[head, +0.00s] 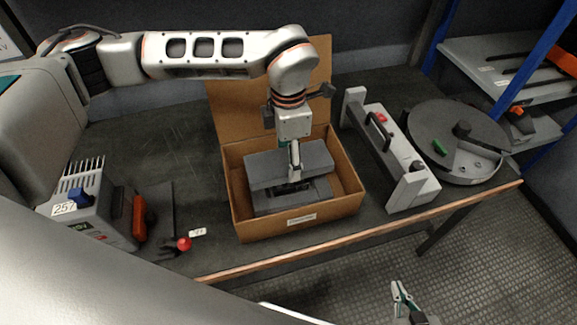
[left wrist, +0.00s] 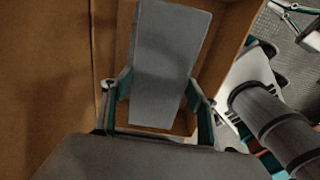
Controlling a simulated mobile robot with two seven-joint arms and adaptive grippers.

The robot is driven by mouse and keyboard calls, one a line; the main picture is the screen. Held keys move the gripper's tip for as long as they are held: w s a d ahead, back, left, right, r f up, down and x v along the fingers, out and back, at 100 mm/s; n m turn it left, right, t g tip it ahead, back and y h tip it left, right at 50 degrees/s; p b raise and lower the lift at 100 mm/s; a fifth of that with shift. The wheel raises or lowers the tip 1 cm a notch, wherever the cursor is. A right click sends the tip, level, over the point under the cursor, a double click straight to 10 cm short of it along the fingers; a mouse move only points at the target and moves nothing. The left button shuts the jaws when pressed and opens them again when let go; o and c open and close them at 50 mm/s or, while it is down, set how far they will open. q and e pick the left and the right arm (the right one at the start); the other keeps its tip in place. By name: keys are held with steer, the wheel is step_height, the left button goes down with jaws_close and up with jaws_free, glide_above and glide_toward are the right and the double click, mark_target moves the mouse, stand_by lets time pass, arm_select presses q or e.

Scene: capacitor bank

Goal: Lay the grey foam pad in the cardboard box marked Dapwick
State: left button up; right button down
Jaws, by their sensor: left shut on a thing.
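The open cardboard box (head: 248,222) stands on the dark bench, its back flap raised. A label is on its front, too small to read surely. My left gripper (head: 294,174) reaches down into the box and is shut on the grey foam pad (head: 262,168). A grey slab also shows between its fingers (left wrist: 160,105) in the left wrist view (left wrist: 165,60). Another grey block (head: 275,203) shows beneath the pad in the box. Whether the two touch is hidden. My right gripper (head: 402,294) is low in front of the bench, apart from the box; its opening is unclear.
A grey handled unit (head: 405,185) stands right of the box, beside a round grey tray (head: 470,115). A grey device marked 257 (head: 100,215), an orange-handled tool (head: 139,215) and a red knob (head: 184,244) are at left. Shelving (head: 500,65) stands at far right.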

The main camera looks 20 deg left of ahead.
mark_target(288, 161)
arm_select(q)
steer(key=shift+f, duration=2.1)
steer(key=o, duration=0.9)
steer(key=shift+f, duration=0.15)
step_height(288, 161, up, 12)
steer(key=shift+r, duration=0.2)
steer(key=shift+s+f, duration=0.1)
